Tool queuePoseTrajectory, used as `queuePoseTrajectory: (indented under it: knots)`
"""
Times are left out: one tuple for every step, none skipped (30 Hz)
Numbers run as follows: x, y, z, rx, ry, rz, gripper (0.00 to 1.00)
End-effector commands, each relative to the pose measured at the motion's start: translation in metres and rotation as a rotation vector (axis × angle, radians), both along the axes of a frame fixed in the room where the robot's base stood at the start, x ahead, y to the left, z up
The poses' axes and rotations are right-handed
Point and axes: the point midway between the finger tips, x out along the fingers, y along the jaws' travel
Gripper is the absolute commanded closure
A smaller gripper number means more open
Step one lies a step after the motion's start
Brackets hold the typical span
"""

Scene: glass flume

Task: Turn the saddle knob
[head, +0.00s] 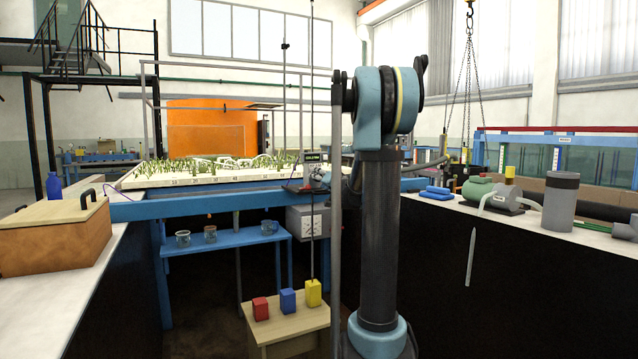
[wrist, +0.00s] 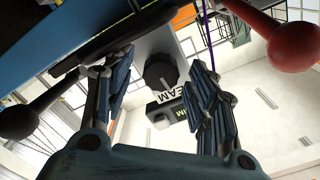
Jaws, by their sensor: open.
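In the wrist view, a dark round knob (wrist: 161,71) sits on a grey block, which I take for the saddle. My gripper (wrist: 160,62) is open, with one finger to the left of the knob and one to the right. Both fingers look apart from the knob, though depth is hard to judge. In the head view, a small instrument with a dark display (head: 313,158) stands at the blue flume rail, left of my arm. My gripper does not show clearly there.
In the wrist view, a red ball on a rod (wrist: 284,40) is close to the right finger, and a dark ball on a rod (wrist: 18,121) is at the left. A blue beam (wrist: 40,40) crosses the upper left. In the head view, a thin upright rod (head: 312,90) rises near the instrument.

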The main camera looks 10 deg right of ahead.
Motion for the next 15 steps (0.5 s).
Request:
queuePoseTrajectory:
  knots:
    - [0.0045,0.0019,0.0,0.0,0.0,0.001,0.48]
    - [0.0064,0.0025,0.0,0.0,0.0,0.001,0.48]
    - [0.0084,0.0033,-0.0001,0.0,0.0,0.001,0.48]
    - [0.0095,0.0038,-0.0001,0.0,0.0,0.001,0.48]
    - [0.0103,0.0041,-0.0001,0.0,0.0,0.001,0.48]
    - [0.0112,0.0044,-0.0001,0.0,0.0,0.001,0.48]
    - [0.0116,0.0045,-0.0001,0.0,0.0,0.001,0.48]
    - [0.0119,0.0046,-0.0001,0.0,0.0,0.001,0.48]
    - [0.0121,0.0045,-0.0001,0.0,0.0,0.001,0.48]
    - [0.0121,0.0045,-0.0001,0.0,-0.001,0.001,0.48]
    - [0.0121,0.0045,-0.0001,0.0,-0.001,0.001,0.48]
    - [0.012,0.0044,-0.0001,0.0,-0.001,0.001,0.48]
    - [0.012,0.0044,-0.0001,0.0,-0.001,0.001,0.48]
    - [0.012,0.0043,-0.0001,0.0,-0.001,0.001,0.48]
    - [0.012,0.0043,-0.0001,0.0,-0.001,0.001,0.52]
